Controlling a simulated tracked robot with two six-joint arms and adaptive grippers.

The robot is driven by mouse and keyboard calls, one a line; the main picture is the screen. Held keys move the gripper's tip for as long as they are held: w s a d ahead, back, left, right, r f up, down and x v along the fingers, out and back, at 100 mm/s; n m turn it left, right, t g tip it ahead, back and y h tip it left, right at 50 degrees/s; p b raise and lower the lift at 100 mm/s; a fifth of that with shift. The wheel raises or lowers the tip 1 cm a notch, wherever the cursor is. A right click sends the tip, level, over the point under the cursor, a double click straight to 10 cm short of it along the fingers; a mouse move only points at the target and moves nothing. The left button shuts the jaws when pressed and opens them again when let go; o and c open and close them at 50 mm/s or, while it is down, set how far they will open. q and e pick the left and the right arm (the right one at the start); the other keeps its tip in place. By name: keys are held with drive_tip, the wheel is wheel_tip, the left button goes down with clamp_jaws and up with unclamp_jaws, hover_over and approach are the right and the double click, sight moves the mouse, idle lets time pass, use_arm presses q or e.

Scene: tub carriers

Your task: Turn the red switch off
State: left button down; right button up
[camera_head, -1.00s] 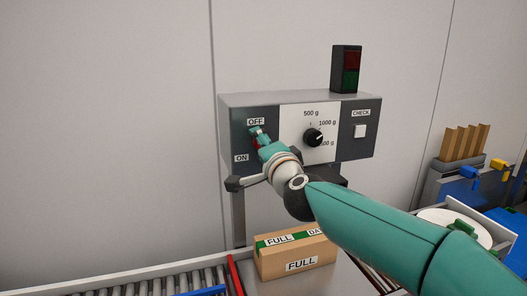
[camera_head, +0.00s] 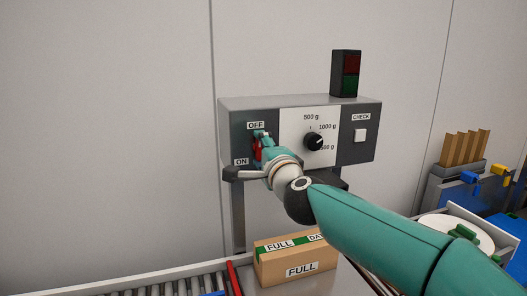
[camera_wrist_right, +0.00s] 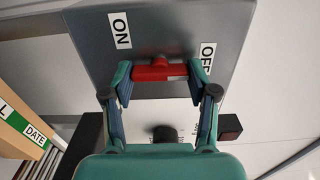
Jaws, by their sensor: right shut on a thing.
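The red switch (camera_head: 257,151) is on the left part of the grey control panel (camera_head: 236,117), between the OFF label (camera_head: 256,125) above and the ON label (camera_head: 241,161) below. My right gripper (camera_head: 262,143) is at the switch and partly covers it in the head view. In the right wrist view the red switch (camera_wrist_right: 158,72) lies between the two fingertips of my right gripper (camera_wrist_right: 161,76), which is shut on it. The ON label (camera_wrist_right: 120,30) and OFF label (camera_wrist_right: 207,57) lie beyond. Which way the switch is set I cannot tell. My left gripper is out of view.
A black dial (camera_head: 313,141) and a white CHECK button (camera_head: 359,135) are to the right on the panel. A signal lamp (camera_head: 346,73) stands on top. A FULL carton (camera_head: 297,262) sits below, beside a roller conveyor (camera_head: 180,286).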

drive_tip(key=o, duration=1.2)
drive_tip(key=shift+w+d+f, duration=0.1)
drive_tip(key=shift+d+f, duration=0.1)
drive_tip(key=shift+d, duration=0.05)
drive_tip(key=shift+c, duration=0.2)
drive_tip(key=shift+a, duration=0.1)
drive_tip(key=shift+r, duration=0.1)
drive_tip(key=v, duration=1.2)
